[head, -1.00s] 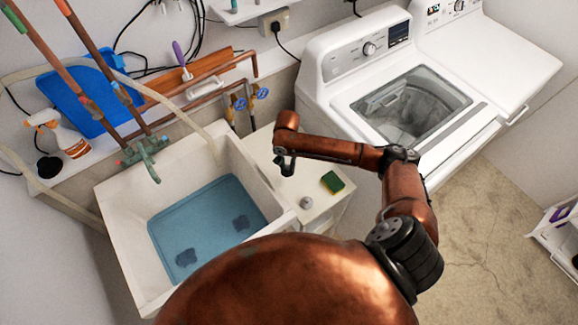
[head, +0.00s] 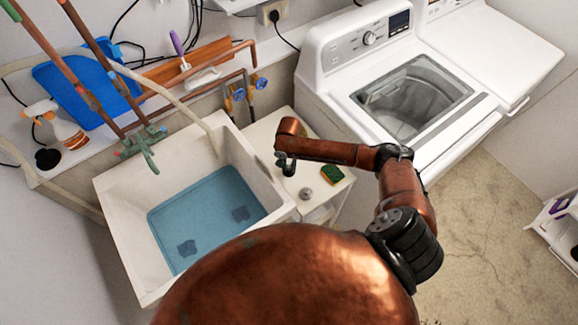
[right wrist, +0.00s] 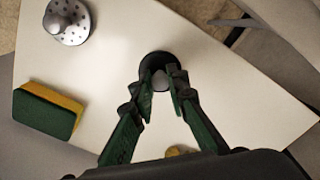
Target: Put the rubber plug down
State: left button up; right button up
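The rubber plug (right wrist: 153,66) is a black round disc with a greyish knob in the right wrist view. My right gripper (right wrist: 161,82) has its fingertips close together on both sides of the knob, and it appears shut on it. The plug is over the white counter (right wrist: 225,95); I cannot tell whether it touches the surface. In the head view my right gripper (head: 286,166) points down over the counter (head: 262,135) beside the sink, and the plug is too small to make out. My left gripper is not in view.
A green and yellow sponge (right wrist: 46,112) and a metal strainer (right wrist: 70,22) lie on the counter. The sink (head: 172,160) with bluish water is left of it, and the washing machine (head: 345,95) right. Bare counter surrounds the plug.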

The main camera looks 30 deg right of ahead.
aim_at(289, 167)
jog(key=o, duration=0.5)
jog(key=shift+c, duration=0.2)
notch_tip(289, 167, up, 12)
jog(key=p, duration=0.1)
jog(key=shift+r, duration=0.15)
